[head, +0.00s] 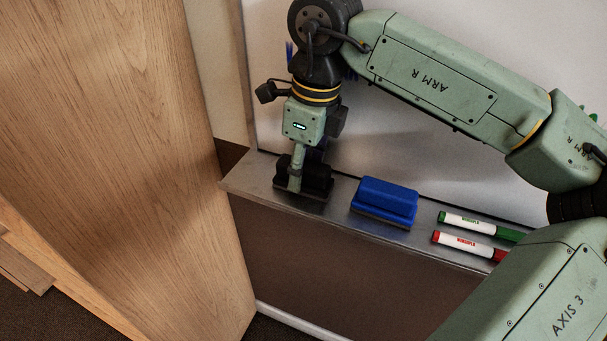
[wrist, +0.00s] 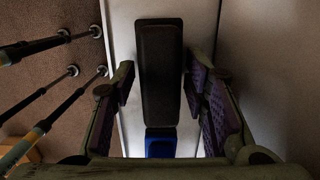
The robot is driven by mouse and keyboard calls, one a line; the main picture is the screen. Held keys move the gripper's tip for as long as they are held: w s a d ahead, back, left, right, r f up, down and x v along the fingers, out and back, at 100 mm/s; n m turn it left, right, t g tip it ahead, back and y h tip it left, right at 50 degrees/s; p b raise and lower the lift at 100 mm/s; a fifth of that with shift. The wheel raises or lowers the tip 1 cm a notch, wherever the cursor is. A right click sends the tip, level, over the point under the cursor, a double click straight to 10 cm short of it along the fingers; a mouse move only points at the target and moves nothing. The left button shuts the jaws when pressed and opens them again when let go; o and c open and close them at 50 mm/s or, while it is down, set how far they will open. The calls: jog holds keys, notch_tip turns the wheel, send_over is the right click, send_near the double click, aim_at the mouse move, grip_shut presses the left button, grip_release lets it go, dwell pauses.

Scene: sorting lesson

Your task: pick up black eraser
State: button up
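The black eraser (head: 318,187) lies near the left end of the grey metal ledge (head: 258,184). In the wrist view the black eraser (wrist: 160,75) runs lengthwise between my fingers. My gripper (head: 302,178) points down over it, with a finger in front of it in the head view. In the wrist view my gripper (wrist: 160,88) is open, one finger on each side of the eraser. A narrow gap shows on both sides. The eraser's far side is partly hidden by my gripper in the head view.
A blue eraser (head: 386,198) lies just right of the black one. A green marker (head: 478,225) and a red marker (head: 467,246) lie farther right. A whiteboard (head: 420,165) rises behind the ledge. A large wooden panel (head: 110,130) stands close on the left.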

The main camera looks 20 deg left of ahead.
jog(key=c, duration=0.7)
jog(key=shift+r, duration=0.1)
jog(key=shift+r+p, duration=0.3)
jog(key=shift+p, duration=0.2)
jog(key=shift+r+b, duration=0.4)
jog(key=shift+b, duration=0.1)
notch_tip(320, 180, up, 2)
jog(key=shift+r+b, duration=0.15)
jog(key=shift+b, duration=0.4)
jog(key=s+d+b, duration=0.2)
jog(key=s+d, duration=0.2)
jog(key=s, duration=0.3)
jog(key=s+d+r+b, duration=0.1)
jog(key=s+d+b, duration=0.1)
jog(key=s, duration=0.5)
jog(key=shift+d+r, duration=0.3)
jog(key=shift+d, duration=0.6)
jog(key=o, duration=0.5)
jog(key=c, duration=0.4)
